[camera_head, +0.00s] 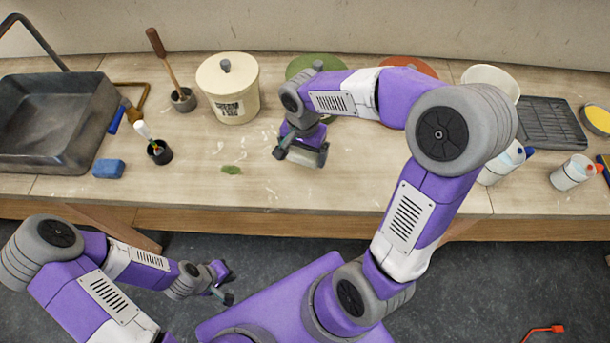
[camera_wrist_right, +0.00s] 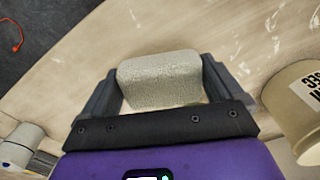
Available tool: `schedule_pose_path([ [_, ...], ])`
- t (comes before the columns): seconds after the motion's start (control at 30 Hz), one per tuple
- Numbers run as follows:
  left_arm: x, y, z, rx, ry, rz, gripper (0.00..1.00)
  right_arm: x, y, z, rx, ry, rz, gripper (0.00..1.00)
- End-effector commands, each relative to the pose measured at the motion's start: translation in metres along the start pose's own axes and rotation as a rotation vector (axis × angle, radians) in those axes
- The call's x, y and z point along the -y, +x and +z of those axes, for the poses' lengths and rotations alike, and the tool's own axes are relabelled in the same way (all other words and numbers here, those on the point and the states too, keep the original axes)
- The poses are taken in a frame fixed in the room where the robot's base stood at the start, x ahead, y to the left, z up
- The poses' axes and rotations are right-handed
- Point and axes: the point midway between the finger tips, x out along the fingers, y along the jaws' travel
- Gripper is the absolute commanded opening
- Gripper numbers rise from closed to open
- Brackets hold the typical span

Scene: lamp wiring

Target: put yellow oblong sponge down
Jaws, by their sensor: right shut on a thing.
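A pale, greyish-cream oblong sponge (camera_wrist_right: 160,80) is gripped between the two dark fingers of my right gripper (camera_wrist_right: 160,68) in the right wrist view. It looks more cream than yellow. In the head view my right gripper (camera_head: 302,153) points down over the workbench (camera_head: 340,188), near its middle. I cannot tell whether the sponge touches the bench top. My left gripper (camera_head: 226,284) is open and empty, low in front of the bench over the dark floor.
A blue sponge (camera_head: 109,168), a small black pot with a brush (camera_head: 159,152) and a grey basin (camera_head: 50,122) stand on the left. A cream lidded crock (camera_head: 229,92) stands behind left. A green smear (camera_head: 231,170) lies left of my right gripper. Bench space in front is clear.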

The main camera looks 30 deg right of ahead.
Motion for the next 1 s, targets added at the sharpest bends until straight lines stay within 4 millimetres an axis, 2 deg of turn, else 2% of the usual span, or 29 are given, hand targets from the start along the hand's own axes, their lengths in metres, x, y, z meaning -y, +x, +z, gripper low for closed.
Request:
schedule_pose_path([
  [0.07,0.002,0.004,-0.001,-0.001,0.0,0.0,0.0,-0.004,0.005,0.0,0.003,0.045,0.001,0.66],
  [0.3,0.005,0.014,-0.001,-0.002,0.0,0.0,0.0,-0.004,0.048,0.001,0.005,0.057,0.003,0.66],
  [0.53,0.006,0.018,-0.002,-0.002,0.0,0.0,0.0,-0.004,0.066,0.001,0.004,0.055,0.001,0.66],
  [0.7,0.009,0.024,-0.002,-0.002,0.0,0.0,0.0,-0.004,0.091,0.001,0.005,0.053,0.003,0.66],
  [0.8,0.009,0.025,-0.002,-0.002,0.0,0.0,0.0,-0.004,0.097,0.001,0.003,0.054,0.001,0.66],
  [1.0,0.009,0.025,-0.002,-0.002,0.0,0.0,0.0,-0.004,0.095,0.001,0.002,0.054,0.0,0.66],
])
